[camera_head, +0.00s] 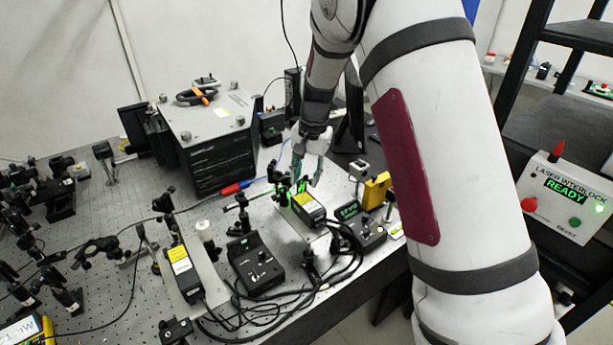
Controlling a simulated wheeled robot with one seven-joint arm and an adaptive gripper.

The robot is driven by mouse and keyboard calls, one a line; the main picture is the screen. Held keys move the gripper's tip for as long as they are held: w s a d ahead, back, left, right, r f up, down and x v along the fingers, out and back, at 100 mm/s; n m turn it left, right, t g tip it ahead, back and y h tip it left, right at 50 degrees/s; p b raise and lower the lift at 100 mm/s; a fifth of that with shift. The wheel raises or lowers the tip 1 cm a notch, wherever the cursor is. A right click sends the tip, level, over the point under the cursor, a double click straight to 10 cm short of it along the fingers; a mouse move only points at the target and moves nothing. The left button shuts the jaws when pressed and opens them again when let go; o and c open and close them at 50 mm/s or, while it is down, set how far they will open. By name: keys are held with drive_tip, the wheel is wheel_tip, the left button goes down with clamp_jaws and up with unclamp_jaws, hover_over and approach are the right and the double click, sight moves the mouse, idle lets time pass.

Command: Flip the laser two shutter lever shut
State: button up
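Two black laser modules with yellow labels stand on the optical bench (130,200). One laser module (308,208) is at the centre, on a light plate, and the other laser module (182,270) is to its left and nearer. I cannot read which one is laser two. My gripper (309,175) points down just above the far end of the centre module, by small green-lit optics. Its fingers look apart, with nothing visible between them. The shutter lever is too small or hidden to make out, and I cannot tell if the fingers touch anything.
Black control boxes (256,266) and (366,231) with cables stand near the modules. A large black unit (222,160) stands behind. A yellow block (376,190) is to the right. Optical mounts (95,250) crowd the left. A laser interlock panel (566,197) reads READY at far right.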

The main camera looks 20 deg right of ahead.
drive_tip(key=shift+f, duration=0.45)
drive_tip(key=shift+c, duration=0.4)
clamp_jaws()
drive_tip(key=shift+s+a+r+h+p, duration=0.15)
drive_tip(key=shift+s+a+h+p, duration=0.1)
drive_tip(key=shift+a+h+p, duration=0.35)
drive_tip(key=shift+t+h+p, duration=0.4)
drive_tip(key=shift+h, duration=0.2)
drive_tip(key=shift+a, duration=0.1)
drive_tip(key=shift+o, duration=0.4)
unclamp_jaws()
